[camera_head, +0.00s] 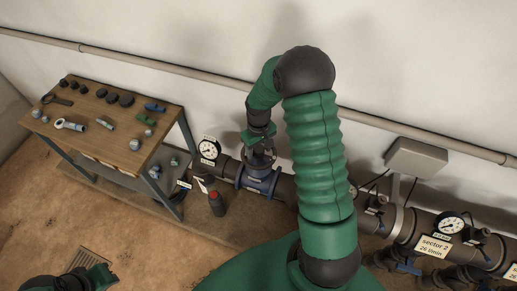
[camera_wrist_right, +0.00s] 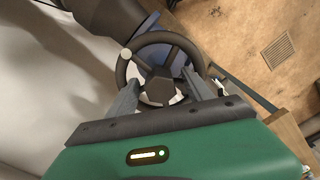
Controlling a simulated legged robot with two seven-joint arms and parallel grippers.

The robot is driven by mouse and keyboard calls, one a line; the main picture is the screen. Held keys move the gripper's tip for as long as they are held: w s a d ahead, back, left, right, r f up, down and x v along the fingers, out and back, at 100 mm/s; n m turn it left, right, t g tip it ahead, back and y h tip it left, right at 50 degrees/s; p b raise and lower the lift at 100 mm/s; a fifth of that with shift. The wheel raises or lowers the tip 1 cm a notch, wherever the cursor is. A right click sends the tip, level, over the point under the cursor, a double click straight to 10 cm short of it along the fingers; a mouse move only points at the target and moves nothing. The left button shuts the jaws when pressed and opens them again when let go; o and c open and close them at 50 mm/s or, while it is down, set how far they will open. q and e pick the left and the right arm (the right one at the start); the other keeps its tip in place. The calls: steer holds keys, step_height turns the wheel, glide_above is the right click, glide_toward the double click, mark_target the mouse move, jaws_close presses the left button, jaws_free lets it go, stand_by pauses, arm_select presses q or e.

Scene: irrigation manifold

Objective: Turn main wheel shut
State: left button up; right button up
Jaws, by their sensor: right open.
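The main wheel, a dark handwheel (camera_wrist_right: 197,57) with a hub, spokes and a pale round spot on its rim, sits over a blue valve body (camera_head: 258,178) on the pipe. In the head view the wheel (camera_head: 262,160) is small and partly hidden by my right arm. My right gripper (camera_head: 260,146) is right above the wheel. In the right wrist view its open fingers (camera_wrist_right: 162,77) reach over the wheel, one on each side of the hub; I cannot tell whether they touch it. My left gripper (camera_head: 100,276) is at the lower left edge, partly cut off; its jaws are unclear.
A wooden workbench (camera_head: 92,120) with tools and fittings stands at the left. Right of my arm are more pipes, a second gauge (camera_head: 450,224) and a grey box (camera_head: 416,157).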

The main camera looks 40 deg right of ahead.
mark_target(259, 147)
step_height(259, 147, up, 17)
steer(key=b, duration=0.2)
steer(key=shift+f+b, duration=0.15)
steer(key=shift+b, duration=0.25)
steer(key=s+a+f+t+b, duration=0.1)
steer(key=s+a+f+b, duration=0.2)
steer(key=a+f, duration=0.4)
steer(key=s+a+f+n+t+b, duration=0.1)
steer(key=s+a+f+b, duration=0.3)
steer(key=s+a+f, duration=0.2)
steer(key=a+f, duration=0.2)
steer(key=a, duration=0.2)
steer(key=shift+a+t, duration=0.25)
steer(key=shift+t, duration=0.05)
steer(key=shift+s+a+r, duration=0.1)
steer(key=shift+s+a, duration=0.05)
steer(key=shift+a, duration=0.05)
